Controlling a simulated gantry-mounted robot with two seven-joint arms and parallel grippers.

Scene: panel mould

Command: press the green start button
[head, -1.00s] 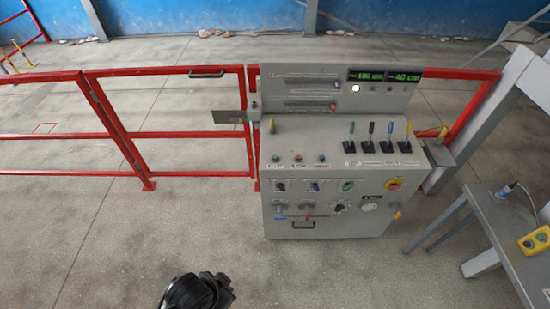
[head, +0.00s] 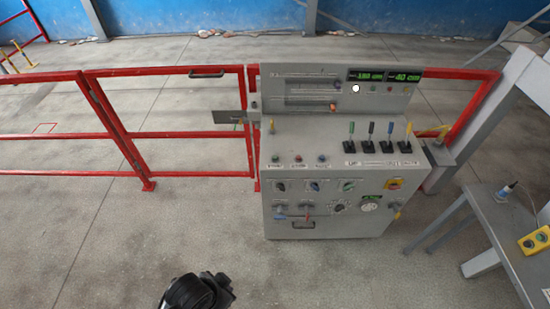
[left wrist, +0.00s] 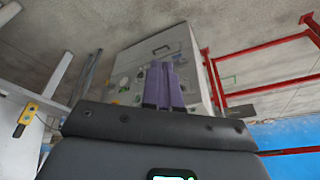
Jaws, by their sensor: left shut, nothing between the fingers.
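The grey control console (head: 350,220) stands at the centre of the head view. A small green button (head: 275,159) sits at the left end of a row on its sloped top. A red button (head: 298,158) and a blue button (head: 321,158) are to its right. The labels are too small to read. My left gripper (left wrist: 163,85) shows in the left wrist view with its two purple fingers together and empty. Behind them is the console (left wrist: 150,45), seen upside down and apart from the fingers. The fingers hide part of the console's front. My right gripper is not in view.
Several levers (head: 378,132) stand on the console's right half, and knobs cover its front. A red fence (head: 170,134) runs left from the console. A grey table (head: 497,215) with a yellow button box (head: 535,241) is at right.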

